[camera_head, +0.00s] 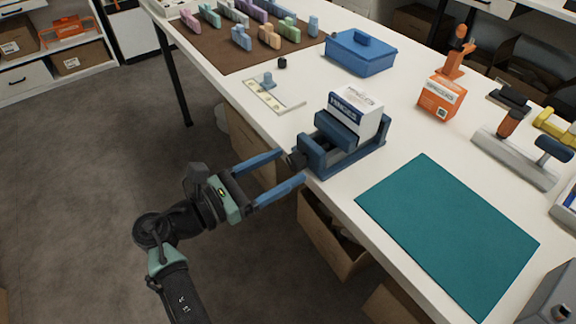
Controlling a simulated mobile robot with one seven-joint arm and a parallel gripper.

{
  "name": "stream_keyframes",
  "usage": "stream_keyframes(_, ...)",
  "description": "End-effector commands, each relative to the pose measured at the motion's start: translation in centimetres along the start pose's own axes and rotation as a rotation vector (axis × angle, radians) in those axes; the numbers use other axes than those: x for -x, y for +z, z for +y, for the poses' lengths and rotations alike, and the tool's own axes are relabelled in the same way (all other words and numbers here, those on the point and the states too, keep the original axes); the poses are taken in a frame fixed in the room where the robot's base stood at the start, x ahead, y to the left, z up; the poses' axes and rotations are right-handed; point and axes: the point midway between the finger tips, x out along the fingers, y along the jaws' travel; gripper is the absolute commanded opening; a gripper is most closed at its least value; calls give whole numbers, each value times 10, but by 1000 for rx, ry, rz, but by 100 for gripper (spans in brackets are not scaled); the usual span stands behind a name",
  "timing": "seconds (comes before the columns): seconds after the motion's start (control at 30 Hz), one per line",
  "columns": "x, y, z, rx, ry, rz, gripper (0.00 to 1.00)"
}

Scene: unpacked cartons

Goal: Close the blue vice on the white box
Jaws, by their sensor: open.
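The blue vice (315,156) stands at the front edge of the white table, its screw end with a dark knob (295,159) facing my arm. The white box (362,114) with dark printing sits between the vice's jaws, rising above them. From this angle I cannot tell whether both jaws touch it. My gripper (290,168) is open, with two long blue fingers reaching to the table edge. The fingertips lie on either side of the vice's knob, which appears between them. I cannot tell whether they touch it.
A teal mat (447,231) lies right of the vice. Open drawers (333,241) jut out below the table edge, near my arm.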

Motion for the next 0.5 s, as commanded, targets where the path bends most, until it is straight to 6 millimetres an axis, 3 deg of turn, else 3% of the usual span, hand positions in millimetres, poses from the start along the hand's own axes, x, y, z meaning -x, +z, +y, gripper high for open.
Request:
stream_keyframes(0.2, -18, 0, 0, -1, 0, -1, 76)
stream_keyframes(0.5, -19, 1, 0, -1, 1, -1, 74)
